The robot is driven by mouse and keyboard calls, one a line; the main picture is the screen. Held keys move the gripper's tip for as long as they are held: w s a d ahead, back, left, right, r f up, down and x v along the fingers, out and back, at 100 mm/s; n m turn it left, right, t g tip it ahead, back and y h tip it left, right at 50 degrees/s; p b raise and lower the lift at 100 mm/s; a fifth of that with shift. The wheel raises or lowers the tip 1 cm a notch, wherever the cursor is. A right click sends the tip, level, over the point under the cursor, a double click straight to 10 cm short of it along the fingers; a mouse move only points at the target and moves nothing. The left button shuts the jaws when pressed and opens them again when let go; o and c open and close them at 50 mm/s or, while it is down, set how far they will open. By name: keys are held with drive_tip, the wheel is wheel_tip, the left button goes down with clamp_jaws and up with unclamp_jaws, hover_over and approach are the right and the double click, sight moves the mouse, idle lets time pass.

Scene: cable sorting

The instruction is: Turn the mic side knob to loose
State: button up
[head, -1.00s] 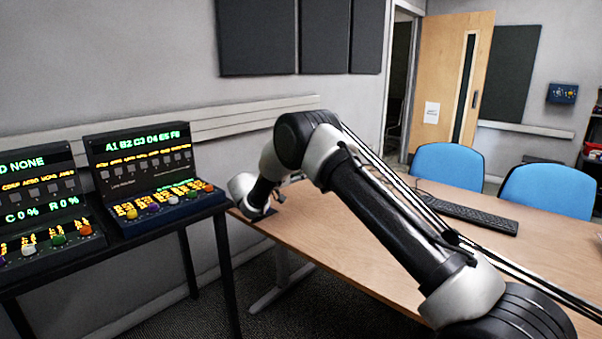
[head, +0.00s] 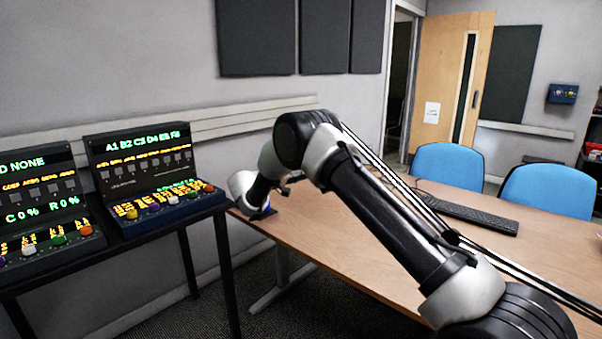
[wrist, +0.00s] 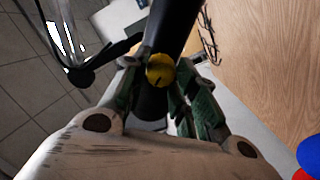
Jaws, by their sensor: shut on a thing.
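A yellow round knob (wrist: 160,71) with a dark pointer mark sits on a black post (wrist: 175,28) in the wrist view. My gripper (wrist: 158,76), with green finger pads, is shut on the knob from both sides. The mic itself cannot be clearly made out. In the head view, my wrist (head: 246,187) is low at the desk's left end, and my own arm hides the knob and fingertips.
The wooden desk (head: 345,235) holds a black keyboard (head: 465,213), with two blue chairs behind it. A dark side table at left carries control boxes (head: 145,175) with lit displays. Red and blue round things (wrist: 310,157) show at the wrist view's lower right corner.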

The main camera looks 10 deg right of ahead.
drive_tip(key=n, duration=1)
drive_tip(key=shift+a+g, duration=0.1)
drive_tip(key=shift+g, duration=0.2)
drive_tip(key=shift+w, duration=0.1)
idle(0.3)
drive_tip(key=o, duration=1)
drive_tip(key=shift+f, duration=0.1)
drive_tip(key=shift+o, duration=0.2)
drive_tip(key=v, duration=1.2)
